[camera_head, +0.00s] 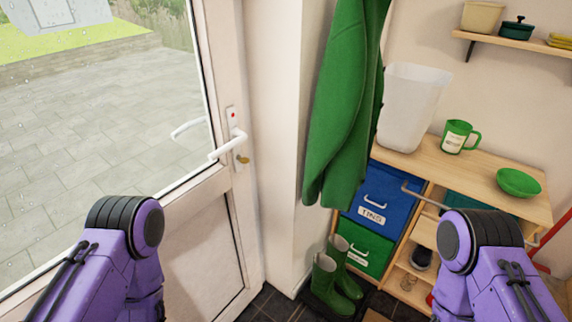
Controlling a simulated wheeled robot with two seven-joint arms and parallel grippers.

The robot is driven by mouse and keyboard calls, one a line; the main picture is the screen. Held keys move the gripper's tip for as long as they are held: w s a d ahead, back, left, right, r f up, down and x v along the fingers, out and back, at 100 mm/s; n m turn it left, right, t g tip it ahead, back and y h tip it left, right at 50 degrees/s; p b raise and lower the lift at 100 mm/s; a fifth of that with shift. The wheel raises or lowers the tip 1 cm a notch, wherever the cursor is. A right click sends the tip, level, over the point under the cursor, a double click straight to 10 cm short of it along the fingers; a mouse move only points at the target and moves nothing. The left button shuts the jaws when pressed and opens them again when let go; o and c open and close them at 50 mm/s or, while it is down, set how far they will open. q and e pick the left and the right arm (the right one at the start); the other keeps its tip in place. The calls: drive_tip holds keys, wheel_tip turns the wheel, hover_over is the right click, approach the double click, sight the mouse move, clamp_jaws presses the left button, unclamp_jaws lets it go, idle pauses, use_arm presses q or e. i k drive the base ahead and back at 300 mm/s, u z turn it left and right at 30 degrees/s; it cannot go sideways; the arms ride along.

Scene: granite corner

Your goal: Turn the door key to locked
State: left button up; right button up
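A white glazed door (205,185) stands at the left and looks shut against its frame. Its white lever handle (230,144) sticks out to the left from a plate near the door's right edge. A small brass key (243,159) sits in the lock just below the handle. A small red mark (233,115) shows on the plate above the handle. My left arm is at the lower left and my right arm at the lower right, both apart from the door. Neither gripper can be made out.
A green coat (345,110) hangs right of the door, above green boots (333,278) on the dark floor. A wooden cabinet (475,170) bears a white bin (408,105), green mug (457,137) and green bowl (518,183). A shelf (520,40) hangs above. The space before the lock looks clear.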

sight(244, 160)
drive_tip(key=z, duration=1.4)
drive_tip(key=i, duration=0.4)
drive_tip(key=u, duration=1)
